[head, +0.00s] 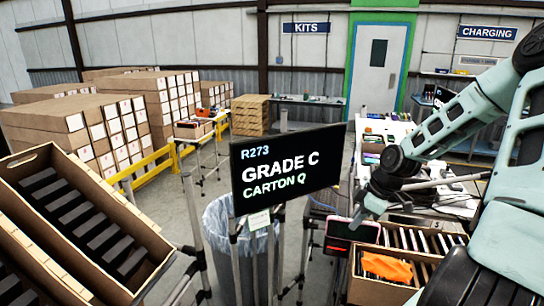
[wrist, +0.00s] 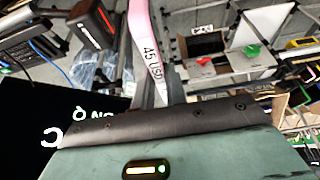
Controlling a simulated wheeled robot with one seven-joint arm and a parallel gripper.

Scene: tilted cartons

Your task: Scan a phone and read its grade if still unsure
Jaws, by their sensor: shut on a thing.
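My gripper (head: 359,212) is shut on a phone (head: 352,230), which shows a dark face and a pink rim in the head view. In the wrist view the phone (wrist: 146,50) is a narrow pink-white strip marked "45 USD", seen nearly edge-on. A black device with a red lit strip (wrist: 94,22), which looks like a scanner, is left of the phone there. The screen (head: 285,172) reads "R273 GRADE C CARTON Q". Its lettering shows upside down in the wrist view. The finger tips are partly hidden.
A tilted, slotted carton (head: 149,232) stands at the left. Another carton (head: 372,291) with upright dark pieces and an orange cloth (head: 386,267) sits below my gripper. A lined bin (head: 219,222) stands behind the screen. A cluttered bench (head: 398,130) lies beyond my arm.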

